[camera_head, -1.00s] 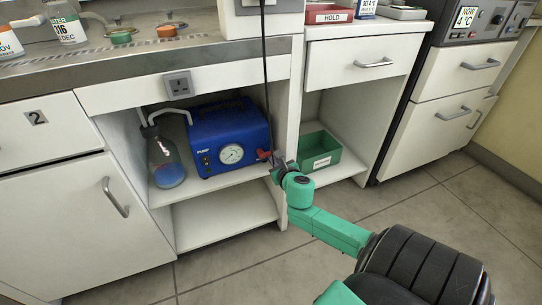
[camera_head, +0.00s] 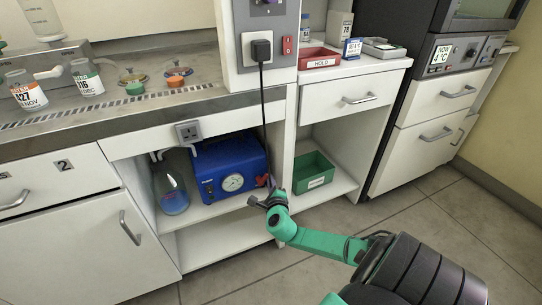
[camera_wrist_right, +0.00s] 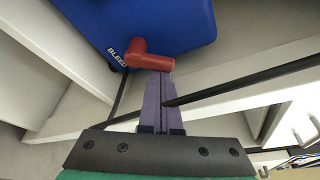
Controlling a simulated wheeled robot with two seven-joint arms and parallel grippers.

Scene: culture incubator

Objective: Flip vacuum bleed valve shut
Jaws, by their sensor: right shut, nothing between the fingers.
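The blue vacuum pump (camera_head: 228,166) with a round gauge stands on the shelf of the open cabinet. Its red bleed valve handle (camera_head: 262,180) is at the pump's lower right. In the right wrist view the red handle (camera_wrist_right: 150,58) is L-shaped, beside the word BLEED on the pump (camera_wrist_right: 165,20). My right gripper (camera_head: 268,191) is just below the handle. In the right wrist view its shut fingers (camera_wrist_right: 160,76) reach up to the underside of the handle's right-hand arm; whether they touch it I cannot tell. Nothing is between them. My left gripper is not in view.
A glass bottle (camera_head: 172,190) with tubing stands left of the pump. A black cable (camera_head: 264,110) hangs from the plug and crosses close to my right gripper. A cabinet divider (camera_head: 288,140) and a green bin (camera_head: 315,174) are to the right.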

